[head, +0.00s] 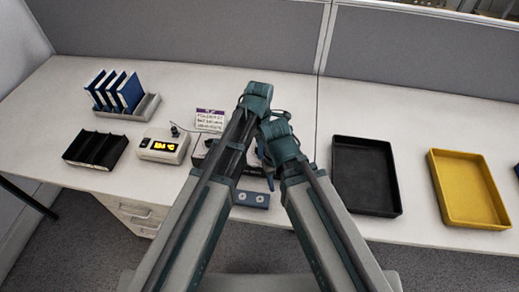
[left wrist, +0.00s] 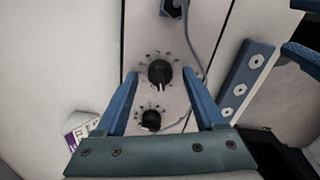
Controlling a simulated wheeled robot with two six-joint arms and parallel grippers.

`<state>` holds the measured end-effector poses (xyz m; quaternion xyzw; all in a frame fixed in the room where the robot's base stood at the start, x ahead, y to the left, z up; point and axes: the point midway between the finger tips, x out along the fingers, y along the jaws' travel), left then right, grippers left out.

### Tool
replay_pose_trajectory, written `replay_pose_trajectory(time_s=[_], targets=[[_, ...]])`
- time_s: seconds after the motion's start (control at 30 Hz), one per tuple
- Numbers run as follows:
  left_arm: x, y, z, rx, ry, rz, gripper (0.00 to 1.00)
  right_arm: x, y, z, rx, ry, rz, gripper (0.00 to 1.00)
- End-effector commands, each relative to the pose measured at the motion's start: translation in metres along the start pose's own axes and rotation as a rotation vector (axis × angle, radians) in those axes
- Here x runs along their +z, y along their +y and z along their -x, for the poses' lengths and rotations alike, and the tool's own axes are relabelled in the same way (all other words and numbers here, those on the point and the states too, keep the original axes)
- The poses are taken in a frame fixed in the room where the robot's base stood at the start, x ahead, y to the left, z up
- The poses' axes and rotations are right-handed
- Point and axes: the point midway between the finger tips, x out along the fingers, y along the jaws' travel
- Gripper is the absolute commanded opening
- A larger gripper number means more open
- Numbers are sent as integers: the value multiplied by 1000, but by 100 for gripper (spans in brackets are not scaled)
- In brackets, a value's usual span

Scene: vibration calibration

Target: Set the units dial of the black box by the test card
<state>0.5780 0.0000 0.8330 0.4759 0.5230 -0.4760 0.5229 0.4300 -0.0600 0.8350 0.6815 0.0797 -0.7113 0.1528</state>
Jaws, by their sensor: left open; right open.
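The black box (head: 199,158) is mostly hidden behind my arms in the head view. In the left wrist view a pale panel carries a larger black dial (left wrist: 159,72) and a smaller black dial (left wrist: 151,119), each ringed with marks too small to read. My left gripper (left wrist: 160,77) is open, its blue fingers either side of the dials; I cannot tell whether they touch. The test card (head: 210,120), white with a purple header, stands behind the box; its writing is not legible. It also shows in the left wrist view (left wrist: 82,133). My right gripper (head: 269,180) is open over the box's right side.
A display unit (head: 164,147) with lit digits, a black divided tray (head: 95,149) and blue books in a grey rack (head: 146,107) stand left. A blue block (head: 252,199) lies in front. An empty black tray (head: 366,176) and yellow tray (head: 469,188) are right.

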Motion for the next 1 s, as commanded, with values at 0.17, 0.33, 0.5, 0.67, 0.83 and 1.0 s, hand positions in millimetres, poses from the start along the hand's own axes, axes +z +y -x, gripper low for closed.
replay_pose_trajectory(time_s=[0.17,0.33,0.5,0.67,0.83,1.0], targets=[[0,0,0,0,0,0,71,0,0,0,0,0,0,50],[0,0,0,0,0,0,55,0,0,0,0,0,0,50],[0,0,0,0,0,0,24,0,0,0,0,0,0,50],[0,0,0,0,0,0,0,0,0,0,0,0,0,50],[0,0,0,0,0,-3,0,0,0,0,0,0,0,50],[0,0,0,0,0,-41,0,0,0,0,0,0,0,50]])
